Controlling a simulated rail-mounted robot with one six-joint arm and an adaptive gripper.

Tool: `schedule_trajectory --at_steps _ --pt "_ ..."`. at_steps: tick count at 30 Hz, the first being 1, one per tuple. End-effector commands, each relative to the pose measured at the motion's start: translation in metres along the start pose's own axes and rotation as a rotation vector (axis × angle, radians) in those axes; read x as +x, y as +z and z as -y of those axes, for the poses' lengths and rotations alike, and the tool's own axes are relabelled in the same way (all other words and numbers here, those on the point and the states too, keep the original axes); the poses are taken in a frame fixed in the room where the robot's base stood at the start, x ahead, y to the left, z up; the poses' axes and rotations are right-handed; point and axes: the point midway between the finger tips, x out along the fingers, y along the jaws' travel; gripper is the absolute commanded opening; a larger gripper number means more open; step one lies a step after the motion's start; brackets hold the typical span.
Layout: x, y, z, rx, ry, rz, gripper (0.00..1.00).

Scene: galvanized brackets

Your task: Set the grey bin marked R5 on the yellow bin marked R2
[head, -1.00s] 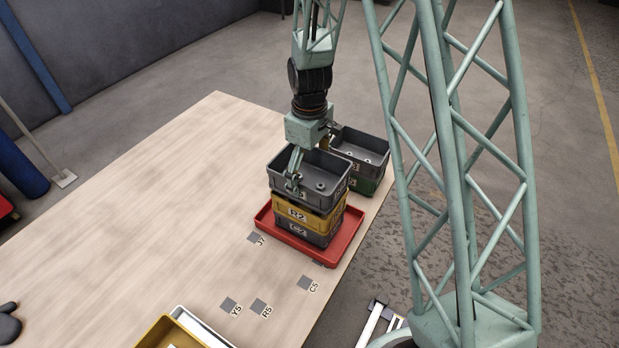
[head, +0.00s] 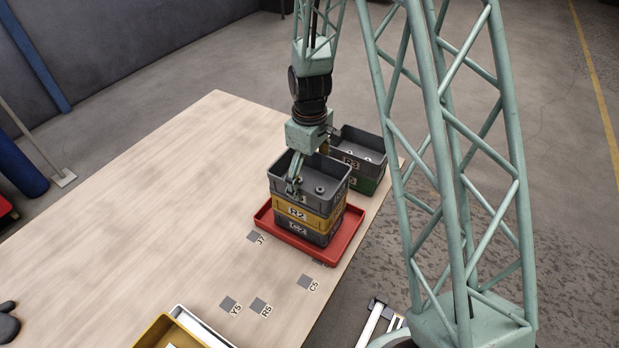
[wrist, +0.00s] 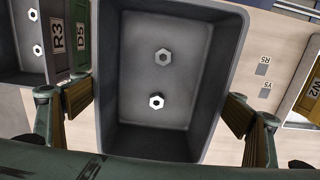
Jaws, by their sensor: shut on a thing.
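A grey bin (head: 335,174) with white nuts inside is held by my gripper (head: 309,168). Its inside shows large in the wrist view (wrist: 165,95), with one finger outside each side wall. Its label is covered by the near finger, so I cannot read it. The bin is level, directly over the yellow bin (head: 318,220) marked R2, with no clear gap visible between them. The yellow bin stands on another grey bin (head: 317,237) in a red tray (head: 345,240).
Behind the stack, a grey bin marked R3 (head: 371,157) sits on a green bin (head: 371,184). Flat table markers J7 (head: 254,237), C5 (head: 308,283), R5 (head: 259,304) and Y5 (head: 229,304) lie in front. Another yellow bin (head: 165,335) stands at the bottom edge. The table's left side is clear.

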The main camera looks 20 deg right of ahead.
Motion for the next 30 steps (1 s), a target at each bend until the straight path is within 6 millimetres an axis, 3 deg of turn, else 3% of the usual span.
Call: schedule_trajectory --at_steps 10,11,14,30 --pt "0.004 0.0 0.0 0.0 0.0 0.0 0.77" --pt "0.004 0.0 0.0 0.0 0.0 0.0 0.92" --pt "0.004 0.0 0.0 0.0 0.0 0.0 1.0" --pt "-0.008 0.0 0.0 0.0 0.0 0.0 1.0"
